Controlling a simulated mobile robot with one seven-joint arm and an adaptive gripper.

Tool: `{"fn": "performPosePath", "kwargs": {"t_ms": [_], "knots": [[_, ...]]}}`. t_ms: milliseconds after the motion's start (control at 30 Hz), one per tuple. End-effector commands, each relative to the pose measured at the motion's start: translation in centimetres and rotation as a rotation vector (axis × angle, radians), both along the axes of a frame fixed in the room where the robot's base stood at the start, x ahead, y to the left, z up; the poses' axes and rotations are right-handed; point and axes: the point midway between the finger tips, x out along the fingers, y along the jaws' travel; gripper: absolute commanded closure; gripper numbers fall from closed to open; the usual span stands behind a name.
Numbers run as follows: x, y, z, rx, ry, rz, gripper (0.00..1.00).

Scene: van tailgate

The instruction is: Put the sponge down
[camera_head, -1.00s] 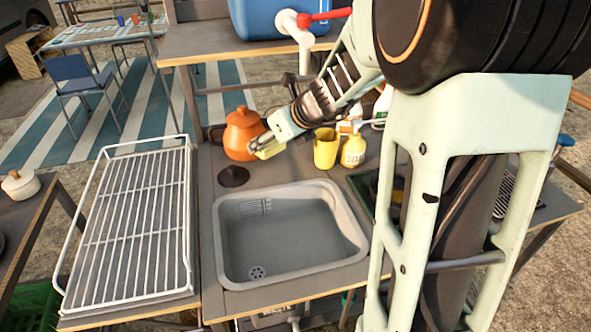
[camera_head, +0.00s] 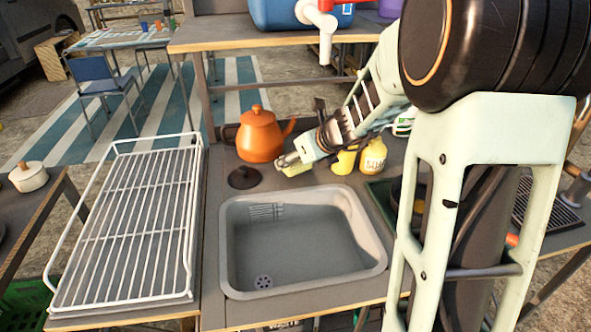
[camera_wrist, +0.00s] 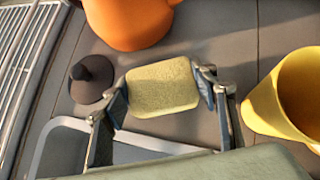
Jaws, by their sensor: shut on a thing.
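The yellow sponge (camera_wrist: 162,88) is held between the two fingers of my gripper (camera_wrist: 163,92) in the wrist view. In the head view the sponge (camera_head: 296,169) shows at the tip of my gripper (camera_head: 290,163), just behind the sink's far rim. My gripper is shut on the sponge, with one finger on each short side. The sponge appears low, close to the grey counter (camera_wrist: 215,45); I cannot tell whether it touches it.
The sink (camera_head: 300,245) lies in front. An orange teapot (camera_head: 259,136) and dark lid (camera_head: 244,177) stand to the left. A yellow cup (camera_wrist: 290,95) and a yellow bottle (camera_head: 373,155) stand to the right. A white wire rack (camera_head: 130,225) is left of the sink.

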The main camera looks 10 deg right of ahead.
Motion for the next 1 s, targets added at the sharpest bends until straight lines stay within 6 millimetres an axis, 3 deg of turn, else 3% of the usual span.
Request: {"fn": "performPosePath", "kwargs": {"t_ms": [33,100,533,567,700,1000], "knots": [[0.0,0.0,-1.4,0.001,0.002,0.000,0.55],[0.0,0.1,-2.1,0.001,0.002,0.001,0.55],[0.0,0.1,-2.6,0.000,0.000,0.001,0.55],[0.0,0.1,-2.4,0.000,0.000,0.001,0.43],[0.0,0.1,-2.4,0.000,0.000,0.001,0.29],[0.0,0.1,-2.2,0.000,0.000,0.001,0.29]]}}
